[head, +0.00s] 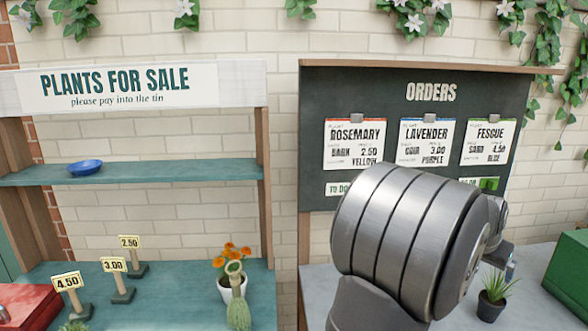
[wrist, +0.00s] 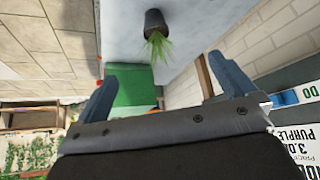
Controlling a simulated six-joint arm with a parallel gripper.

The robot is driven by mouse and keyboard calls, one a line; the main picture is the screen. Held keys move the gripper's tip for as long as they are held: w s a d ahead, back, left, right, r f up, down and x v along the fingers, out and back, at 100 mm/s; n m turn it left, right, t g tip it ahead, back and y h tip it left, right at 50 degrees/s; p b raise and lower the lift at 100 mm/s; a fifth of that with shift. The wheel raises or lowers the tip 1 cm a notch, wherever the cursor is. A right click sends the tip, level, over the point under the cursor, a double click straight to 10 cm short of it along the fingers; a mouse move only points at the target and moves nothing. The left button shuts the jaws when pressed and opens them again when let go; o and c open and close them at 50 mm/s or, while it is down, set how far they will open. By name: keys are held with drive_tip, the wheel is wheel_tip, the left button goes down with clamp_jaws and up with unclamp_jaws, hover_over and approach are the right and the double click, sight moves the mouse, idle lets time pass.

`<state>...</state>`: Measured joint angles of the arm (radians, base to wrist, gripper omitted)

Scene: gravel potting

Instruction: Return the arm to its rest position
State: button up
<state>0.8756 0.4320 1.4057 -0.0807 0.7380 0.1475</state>
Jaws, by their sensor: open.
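My gripper (wrist: 161,66) shows in the wrist view with its two blue-grey fingers wide apart and nothing between them. In the head view my large grey arm link fills the lower right and hides most of the gripper. The wrist picture appears upside down. Beyond the fingers it shows a grassy plant in a dark pot (wrist: 155,22), apart from the gripper. The same potted plant (head: 491,303) stands on the grey bench in the head view, just right of my arm.
A green box (head: 572,268) sits at the right on the grey bench (head: 535,292). The orders board (head: 340,90) stands behind my arm. At left, the teal stall holds a blue dish (head: 85,167), price signs (head: 113,265), an orange-flowered pot (head: 226,288) and a red box (head: 30,305).

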wheel_tip(320, 180, up, 6)
drive_tip(key=f, duration=0.1)
drive_tip(key=w+a+n, duration=0.1)
drive_tip(key=w+a, duration=0.8)
drive_tip(key=shift+w+a+t+y, duration=0.15)
drive_tip(key=shift+t+y, duration=0.15)
